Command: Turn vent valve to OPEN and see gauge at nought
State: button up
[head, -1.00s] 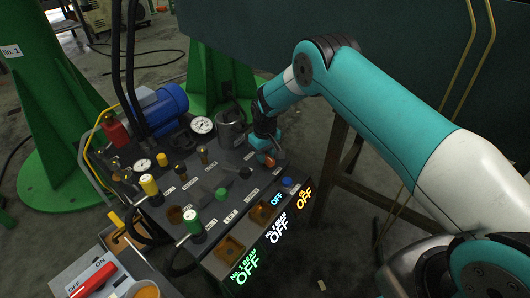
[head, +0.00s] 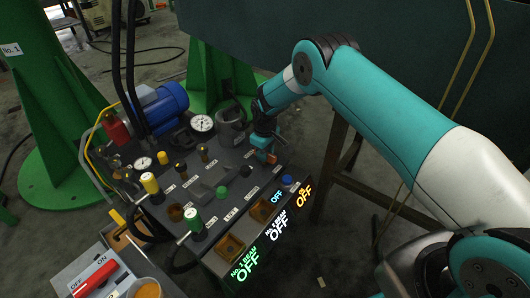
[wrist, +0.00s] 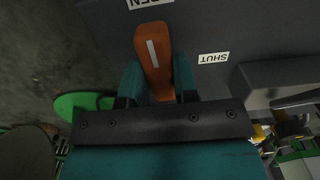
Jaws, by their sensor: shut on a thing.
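The vent valve's orange lever (wrist: 152,48), with a white stripe along it, sits between my gripper's fingers (wrist: 160,85) in the wrist view. The fingers are shut on it. The lever points up the picture toward a partly cut-off label ending in "PEN" (wrist: 150,3); the SHUT label (wrist: 213,58) lies to its right. In the head view the orange lever (head: 272,158) shows just below my gripper (head: 266,150) at the panel's right end. A large white-faced gauge (head: 202,123) and a smaller gauge (head: 142,163) face up; their needles are too small to read.
The dark panel (head: 210,178) carries several valves and knobs, including a green knob (head: 221,192) and a blue button (head: 288,180). A grey cylinder (head: 231,124) stands close left of my gripper. A blue motor (head: 160,108) is behind. Lit displays (head: 279,229) read OFF.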

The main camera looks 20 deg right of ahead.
jog(key=o, duration=0.9)
jog(key=shift+r, duration=0.15)
notch_tip(320, 180, up, 17)
jog(key=p, duration=0.4)
jog(key=shift+r+p, duration=0.1)
jog(key=shift+p, duration=0.25)
jog(key=shift+r, duration=0.1)
